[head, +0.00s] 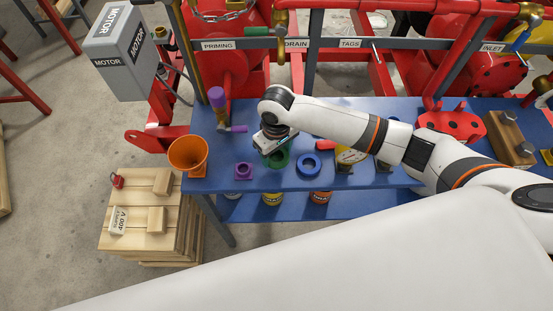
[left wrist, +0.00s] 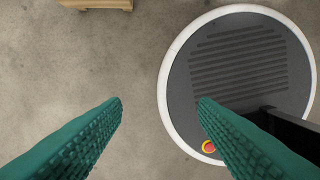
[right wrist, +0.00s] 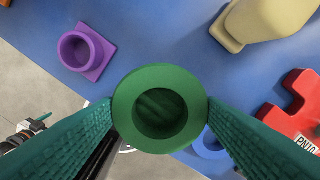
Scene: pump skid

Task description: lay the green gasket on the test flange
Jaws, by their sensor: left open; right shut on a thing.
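The green gasket (right wrist: 124,108) is a thick ring between the fingertips of my right gripper (right wrist: 160,102), which is shut on it. In the head view the green gasket (head: 279,159) is partly hidden under my right gripper (head: 274,143), over or on the blue bench between a purple ring and a blue ring. I cannot tell whether it touches the bench. A red piece marked PN10 (right wrist: 295,112) shows at the right in the right wrist view. I cannot tell which thing is the test flange. My left gripper (left wrist: 160,103) is open and empty above the floor.
On the blue bench (head: 345,184) are a purple ring (head: 243,170), a blue ring (head: 309,164), an orange cup (head: 188,155), a gauge (head: 350,155) and a red piece with dark holes (head: 450,123). Grey rails and red pipework stand behind. A wooden crate (head: 150,218) stands front left.

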